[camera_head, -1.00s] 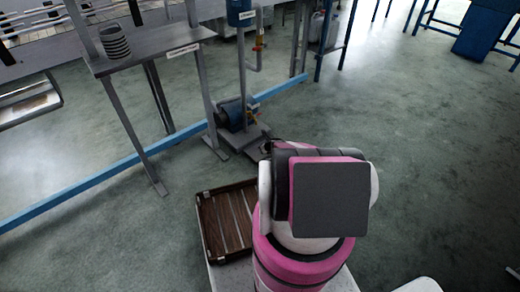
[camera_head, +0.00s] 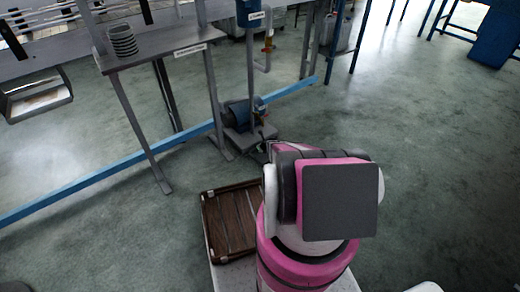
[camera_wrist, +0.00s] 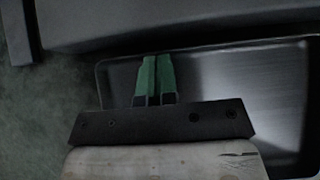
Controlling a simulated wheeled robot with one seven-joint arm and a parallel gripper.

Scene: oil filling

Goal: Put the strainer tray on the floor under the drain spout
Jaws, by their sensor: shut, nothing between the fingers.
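My gripper (camera_wrist: 153,80) shows in the wrist view with its green fingers shut together and nothing between them. A shiny metal tray-like surface with a raised dark rim (camera_wrist: 240,85) lies behind and right of the fingers. I cannot tell whether the fingers touch it, or whether it is the strainer tray. In the head view a brown slatted tray with a dark rim (camera_head: 231,222) sits low in the middle, left of my pink and white arm, which hides its right side. My gripper is hidden there. No drain spout can be clearly made out.
A grey metal table (camera_head: 160,48) holds a stack of grey rings (camera_head: 122,40). A blue motor pump (camera_head: 240,113) with a pipe stands on the floor. A blue rail (camera_head: 100,178) runs low across the left. An open metal pan (camera_head: 38,97) hangs at far left.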

